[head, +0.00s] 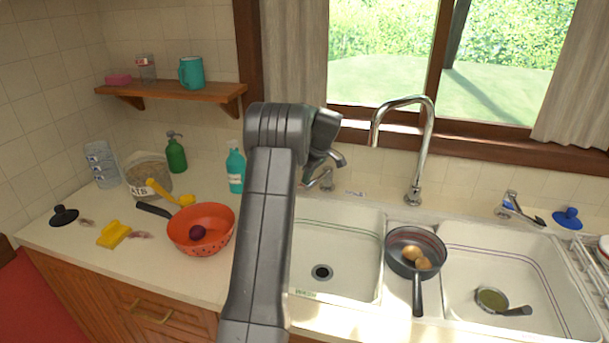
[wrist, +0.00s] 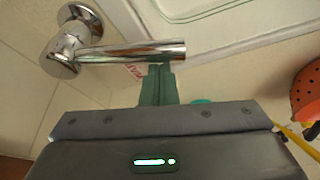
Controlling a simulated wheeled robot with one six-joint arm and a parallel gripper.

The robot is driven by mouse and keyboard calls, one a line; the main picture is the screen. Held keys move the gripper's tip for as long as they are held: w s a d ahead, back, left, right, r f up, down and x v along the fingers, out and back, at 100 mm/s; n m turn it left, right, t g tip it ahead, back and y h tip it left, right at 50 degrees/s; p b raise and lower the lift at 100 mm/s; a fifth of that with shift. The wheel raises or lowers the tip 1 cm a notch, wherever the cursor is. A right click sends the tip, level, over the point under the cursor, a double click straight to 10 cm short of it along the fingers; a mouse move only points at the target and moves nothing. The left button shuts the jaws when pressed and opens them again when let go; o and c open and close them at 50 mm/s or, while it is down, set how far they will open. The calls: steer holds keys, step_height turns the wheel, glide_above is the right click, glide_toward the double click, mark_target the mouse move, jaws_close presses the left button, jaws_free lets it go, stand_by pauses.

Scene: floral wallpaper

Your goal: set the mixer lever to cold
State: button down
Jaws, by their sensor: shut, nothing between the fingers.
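A chrome mixer tap (wrist: 75,45) shows in the wrist view, with a round base and a straight cylindrical bar (wrist: 135,52) reaching right. My gripper (wrist: 157,75) is shut and empty, its dark green fingertips right at the bar's far end. I cannot tell whether they touch it. In the head view, chrome parts of this tap (head: 326,184) show behind the left sink, beside my wrist, which partly hides them. My fingertips are not clearly visible there. No hot or cold marks on the tap are readable.
A tall curved spout (head: 429,140) and another small tap (head: 511,202) stand to the right. A teal bottle (head: 236,170) and an orange colander (head: 218,217) are left of my arm. A dark pan (head: 402,268) rests between the basins. The left basin (head: 345,255) is empty.

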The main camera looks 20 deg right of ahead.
mark_target(314, 183)
steer(key=s+d+n, duration=0.1)
steer(key=s+n, duration=0.1)
steer(key=n, duration=0.1)
steer(key=shift+s+d+n+g+y+p, duration=0.3)
steer(key=shift+s+d+g+y, duration=0.1)
steer(key=shift+s+d+n+g+y+p, duration=0.1)
steer(key=shift+s+d+n+g+p, duration=0.15)
steer(key=shift+s+d+n, duration=0.45)
steer(key=shift+s+d+n+g+y+p, duration=0.15)
steer(key=shift+s+d+n+p, duration=0.3)
steer(key=shift+d, duration=0.45)
steer(key=shift+s+d+n+g+y+p, duration=0.1)
steer(key=shift+s+d+n+g+p, duration=0.2)
steer(key=shift+d+n, duration=0.45)
steer(key=shift+s+d, duration=0.1)
